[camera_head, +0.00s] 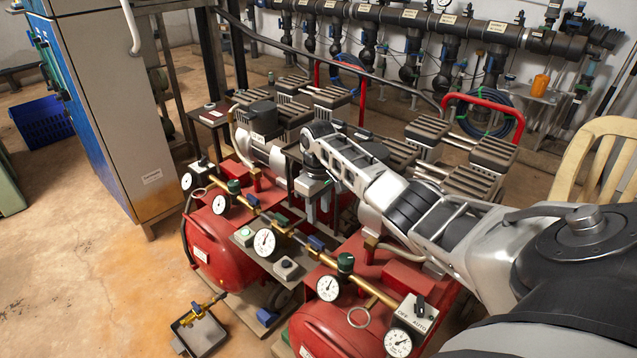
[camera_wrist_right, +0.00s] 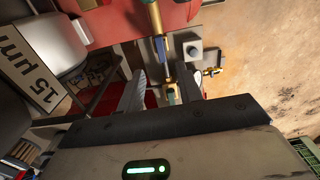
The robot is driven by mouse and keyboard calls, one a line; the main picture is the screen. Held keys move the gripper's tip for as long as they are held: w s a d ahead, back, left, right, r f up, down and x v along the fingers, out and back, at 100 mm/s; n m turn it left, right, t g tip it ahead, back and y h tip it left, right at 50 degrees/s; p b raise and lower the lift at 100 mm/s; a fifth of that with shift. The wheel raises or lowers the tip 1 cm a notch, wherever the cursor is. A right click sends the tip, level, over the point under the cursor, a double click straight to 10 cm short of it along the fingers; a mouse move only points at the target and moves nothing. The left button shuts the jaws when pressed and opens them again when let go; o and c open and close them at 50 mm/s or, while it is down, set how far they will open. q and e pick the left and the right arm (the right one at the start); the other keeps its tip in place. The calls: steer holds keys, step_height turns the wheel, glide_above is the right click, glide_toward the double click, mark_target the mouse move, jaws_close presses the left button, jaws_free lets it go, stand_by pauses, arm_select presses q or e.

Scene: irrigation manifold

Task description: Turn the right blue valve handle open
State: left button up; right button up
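The right blue valve handle (camera_head: 316,243) sits on the brass pipe between the round gauges, lying roughly along the pipe. A blue handle also shows on the pipe in the right wrist view (camera_wrist_right: 160,48). Another blue handle (camera_head: 252,200) is farther left on the same pipe. My right gripper (camera_head: 318,212) points down above and behind the pipe, to the upper left of the right handle in the head view. Its fingers are apart and empty; in the wrist view, the pipe shows beyond the gap between them (camera_wrist_right: 162,92). My left gripper is not in view.
Red tanks (camera_head: 215,232) with white gauges (camera_head: 265,242) and green knobs (camera_head: 345,263) surround the pipe. A grey button box (camera_head: 288,268) stands just in front. A tray (camera_head: 203,338) with a brass fitting is on the floor. The floor at left is mostly clear.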

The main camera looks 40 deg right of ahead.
arm_select(q)
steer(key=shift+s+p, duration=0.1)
steer(key=shift+p, duration=0.2)
arm_select(e)
step_height(320, 180, up, 5)
steer(key=shift+r, duration=0.2)
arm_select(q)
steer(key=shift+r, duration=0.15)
arm_select(e)
steer(key=shift+f, duration=0.15)
steer(key=s+a+f+n+t+p, duration=0.15)
steer(key=s+a+f, duration=0.25)
steer(key=a+f, duration=0.4)
steer(key=s+a+f+n+t+p, duration=0.1)
steer(key=s+a+f+t, duration=0.4)
steer(key=a, duration=0.6)
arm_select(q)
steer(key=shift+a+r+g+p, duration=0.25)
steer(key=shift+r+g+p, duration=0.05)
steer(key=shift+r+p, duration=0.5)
arm_select(e)
steer(key=s+a+r+m+t+y, duration=0.1)
steer(key=s+a+r+t+y, duration=0.2)
steer(key=s+a+r, duration=0.6)
steer(key=s+a+t, duration=0.1)
steer(key=s+a, duration=0.2)
steer(key=shift+s+r+y, duration=0.25)
steer(key=shift+s+y, duration=0.05)
